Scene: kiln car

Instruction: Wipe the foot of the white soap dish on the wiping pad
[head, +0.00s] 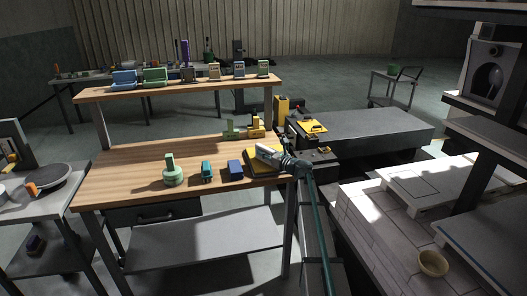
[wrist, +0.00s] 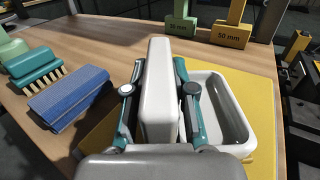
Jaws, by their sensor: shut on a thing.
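The white soap dish (wrist: 226,104) is in my gripper (wrist: 159,75). The two teal-and-grey fingers are shut on either side of its thick upright white part. Its open rectangular hollow shows to the right of the fingers. The yellow wiping pad (wrist: 263,92) lies under the dish and shows around it. In the head view the white dish (head: 266,153) is over the yellow pad (head: 260,165) at the right end of the bench, with my gripper (head: 279,158) at it. The foot is hidden, and I cannot tell whether it touches the pad.
A blue block (wrist: 68,98) and a teal brush (wrist: 33,68) lie left of the pad. A green stamp-like piece (head: 173,172) stands further left. Green and yellow gauge blocks (wrist: 230,32) stand behind. The left bench middle (head: 135,170) is clear.

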